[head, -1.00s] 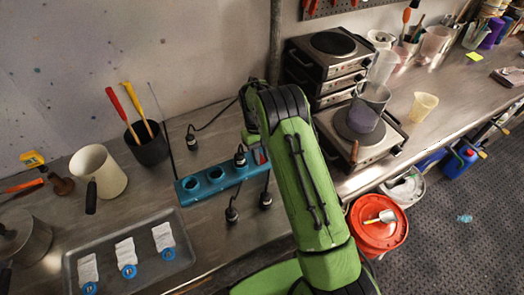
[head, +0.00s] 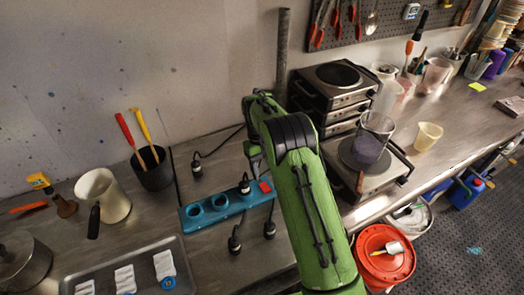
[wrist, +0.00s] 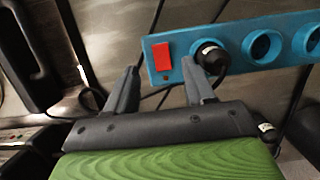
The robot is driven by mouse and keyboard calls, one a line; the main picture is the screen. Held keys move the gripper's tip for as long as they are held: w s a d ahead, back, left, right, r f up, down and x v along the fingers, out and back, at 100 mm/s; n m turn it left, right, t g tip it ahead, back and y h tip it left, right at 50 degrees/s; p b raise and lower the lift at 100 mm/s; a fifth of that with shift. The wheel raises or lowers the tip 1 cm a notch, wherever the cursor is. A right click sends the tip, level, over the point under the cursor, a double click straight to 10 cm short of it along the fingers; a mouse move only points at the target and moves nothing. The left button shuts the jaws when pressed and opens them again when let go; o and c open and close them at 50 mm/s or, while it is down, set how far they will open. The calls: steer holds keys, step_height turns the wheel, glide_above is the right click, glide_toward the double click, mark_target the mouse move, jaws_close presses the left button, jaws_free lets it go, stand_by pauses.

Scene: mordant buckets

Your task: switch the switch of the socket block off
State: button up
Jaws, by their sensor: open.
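The blue socket block (head: 222,208) lies on the metal worktop, with a red switch (head: 265,187) at its right end and a black plug (head: 245,187) in the socket beside it. The other sockets in view are empty. In the head view my gripper (head: 256,160) is partly hidden by my arm, just behind the switch.
Loose black plugs (head: 234,245) and cords lie around the block. A metal tray (head: 192,270) is in front left, a black pot with tools (head: 153,168) behind left. Stacked hot plates (head: 335,85) and a burner with a glass beaker (head: 371,138) stand right.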

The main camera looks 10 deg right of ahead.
steer(key=p+v, duration=0.1)
steer(key=v, duration=0.8)
steer(key=shift+r+p, duration=0.35)
steer(key=s+r+m+t, duration=0.1)
steer(key=s+r+t, duration=0.3)
steer(key=s+r, duration=1.15)
steer(key=s+f+m+t, duration=0.1)
steer(key=s+t, duration=0.3)
steer(key=s, duration=1.4)
steer(key=shift+d+f+t+y, duration=0.3)
steer(key=shift+d+f, duration=0.05)
steer(key=shift+f, duration=0.3)
